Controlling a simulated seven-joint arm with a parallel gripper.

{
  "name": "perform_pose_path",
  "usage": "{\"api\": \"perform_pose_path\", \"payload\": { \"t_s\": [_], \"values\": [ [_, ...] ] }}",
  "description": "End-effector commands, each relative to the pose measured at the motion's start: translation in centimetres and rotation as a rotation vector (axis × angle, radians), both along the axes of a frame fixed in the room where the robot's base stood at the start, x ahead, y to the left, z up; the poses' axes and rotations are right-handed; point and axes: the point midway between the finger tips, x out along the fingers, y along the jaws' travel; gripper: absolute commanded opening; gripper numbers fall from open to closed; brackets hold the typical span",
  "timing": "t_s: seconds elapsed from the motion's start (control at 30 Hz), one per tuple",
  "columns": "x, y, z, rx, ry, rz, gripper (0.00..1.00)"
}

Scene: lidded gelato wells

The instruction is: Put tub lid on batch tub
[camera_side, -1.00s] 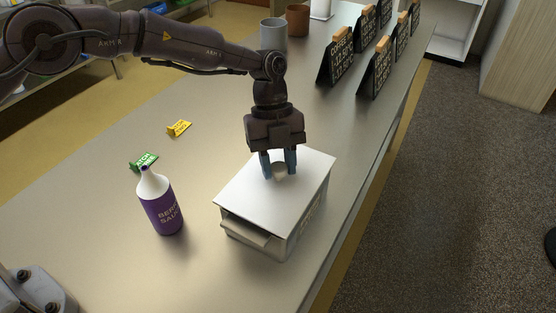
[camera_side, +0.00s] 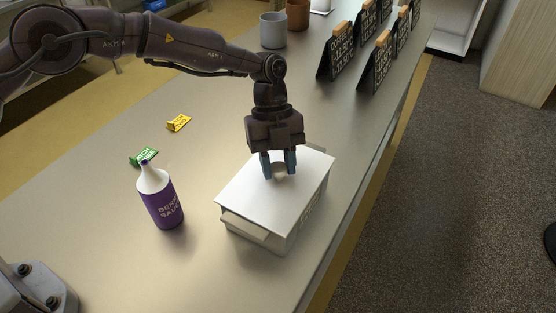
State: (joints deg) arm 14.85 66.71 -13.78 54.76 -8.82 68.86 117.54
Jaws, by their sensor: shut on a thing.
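The tub lid (camera_side: 262,212) is a flat white square plate with a small pale knob (camera_side: 279,170) in its middle. My gripper (camera_side: 278,172) has its blue fingertips shut on that knob from above. A pale ledge or handle (camera_side: 250,223) juts from the tub's front left side just below the lid. The lid hides the tub's inside. I cannot tell whether the lid touches the rim all the way round.
A purple bottle with a white top (camera_side: 160,200) stands left of the tub. A green packet (camera_side: 144,156) and a yellow packet (camera_side: 179,123) lie behind it. Black signs (camera_side: 337,58) and cups (camera_side: 273,32) stand at the back. The counter edge runs close right of the tub.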

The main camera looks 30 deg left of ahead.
Motion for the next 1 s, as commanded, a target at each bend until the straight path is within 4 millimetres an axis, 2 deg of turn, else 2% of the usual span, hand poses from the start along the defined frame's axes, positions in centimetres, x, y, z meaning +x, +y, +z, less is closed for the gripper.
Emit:
{"api": "perform_pose_path", "payload": {
  "t_s": [0.03, 0.07, 0.1, 0.47, 0.5, 0.6, 0.63, 1.0],
  "values": [
    [0.02, 0.0, -0.07, -0.001, -0.001, 0.0, 0.01],
    [0.03, 0.0, -0.06, -0.001, -0.001, 0.0, 0.39],
    [0.02, 0.01, -0.06, -0.001, -0.001, 0.0, 0.43],
    [0.01, 0.01, -0.06, 0.0, 0.0, 0.0, 0.43],
    [0.01, 0.01, -0.06, 0.0, 0.0, 0.0, 0.47],
    [0.01, 0.01, -0.06, 0.0, 0.0, 0.0, 0.7],
    [0.01, 0.01, -0.06, 0.0, 0.0, 0.0, 0.72],
    [0.23, 0.17, 0.54, -0.001, -0.002, 0.001, 0.72]
  ]
}}
